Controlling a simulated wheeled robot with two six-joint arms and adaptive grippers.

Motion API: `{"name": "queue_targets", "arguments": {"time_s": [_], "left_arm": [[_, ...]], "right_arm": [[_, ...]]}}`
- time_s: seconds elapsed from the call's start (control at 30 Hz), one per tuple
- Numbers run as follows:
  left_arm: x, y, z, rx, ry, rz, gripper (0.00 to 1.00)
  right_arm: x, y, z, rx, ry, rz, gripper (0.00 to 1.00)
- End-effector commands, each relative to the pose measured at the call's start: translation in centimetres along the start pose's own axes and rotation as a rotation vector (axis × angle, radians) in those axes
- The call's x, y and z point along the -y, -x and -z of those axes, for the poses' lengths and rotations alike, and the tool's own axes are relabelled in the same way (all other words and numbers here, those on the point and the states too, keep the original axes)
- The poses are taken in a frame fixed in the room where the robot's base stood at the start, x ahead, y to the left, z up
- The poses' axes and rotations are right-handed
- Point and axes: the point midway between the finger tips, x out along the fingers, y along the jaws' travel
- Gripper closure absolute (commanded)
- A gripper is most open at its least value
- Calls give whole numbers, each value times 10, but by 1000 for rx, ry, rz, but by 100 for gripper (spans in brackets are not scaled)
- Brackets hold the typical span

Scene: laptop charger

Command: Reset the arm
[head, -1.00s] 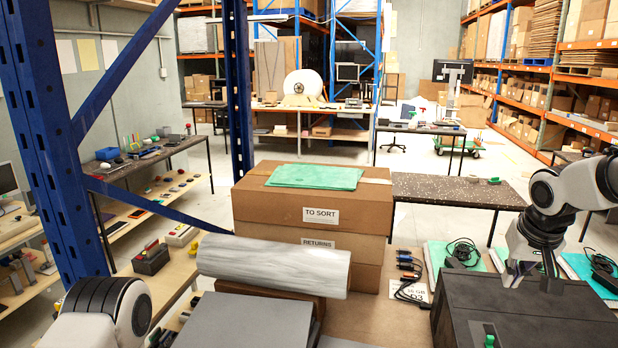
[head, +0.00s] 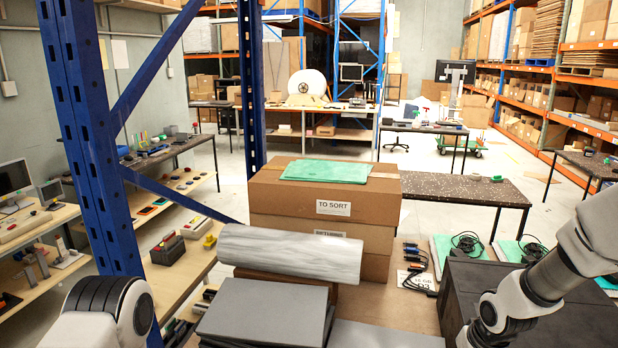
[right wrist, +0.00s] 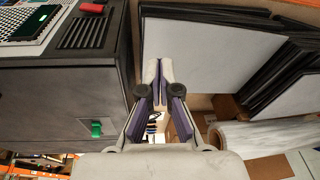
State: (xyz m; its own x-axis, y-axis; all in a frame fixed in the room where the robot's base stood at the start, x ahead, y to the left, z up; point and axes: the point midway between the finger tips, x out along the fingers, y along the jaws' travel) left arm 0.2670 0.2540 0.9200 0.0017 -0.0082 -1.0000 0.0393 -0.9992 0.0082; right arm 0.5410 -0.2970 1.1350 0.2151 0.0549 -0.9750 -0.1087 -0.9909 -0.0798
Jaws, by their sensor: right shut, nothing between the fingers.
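My right gripper (right wrist: 157,78) shows in the right wrist view with its fingertips together and nothing between them. In that view it is between the black box (right wrist: 60,105) on the left and the grey slabs (right wrist: 210,50) on the right. In the head view my right arm comes in from the right edge and bends down in front of the black box (head: 550,305); its fingers are out of frame. In the head view only a white and black joint of my left arm shows at lower left, and my left gripper is not in view.
Grey slabs (head: 262,308) and a silver roll (head: 290,253) lie on the bench left of my right arm. Cardboard boxes (head: 325,200) stand behind them. Black chargers (head: 468,241) lie on green-edged pads behind the black box. A blue rack post (head: 88,150) rises at left.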

Motion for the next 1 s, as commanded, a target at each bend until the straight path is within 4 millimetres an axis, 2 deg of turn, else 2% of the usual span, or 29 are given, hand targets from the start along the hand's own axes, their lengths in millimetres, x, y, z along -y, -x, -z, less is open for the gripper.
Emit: {"name": "queue_targets", "arguments": {"time_s": [0.03,0.07,0.1,0.23,0.3,0.4,0.57,0.6,0.63,0.9,1.0], "left_arm": [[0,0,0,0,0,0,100],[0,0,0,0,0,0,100],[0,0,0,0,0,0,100],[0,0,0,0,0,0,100],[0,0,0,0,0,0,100],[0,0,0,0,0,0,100],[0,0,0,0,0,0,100],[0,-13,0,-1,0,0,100],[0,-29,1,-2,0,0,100],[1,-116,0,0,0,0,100],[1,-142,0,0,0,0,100]], "right_arm": [[4,-27,-26,34,8,7,100],[7,-43,-41,48,11,13,100],[10,-64,-65,68,14,19,100],[15,-117,-147,124,24,20,100],[14,-134,-187,147,29,10,100],[10,-148,-241,179,40,-12,100],[-2,-153,-318,225,75,-64,100],[-5,-166,-327,222,82,-71,100],[-5,-182,-325,214,80,-68,100],[-12,-266,-341,211,78,-67,100],[-14,-291,-346,211,78,-66,100]]}}
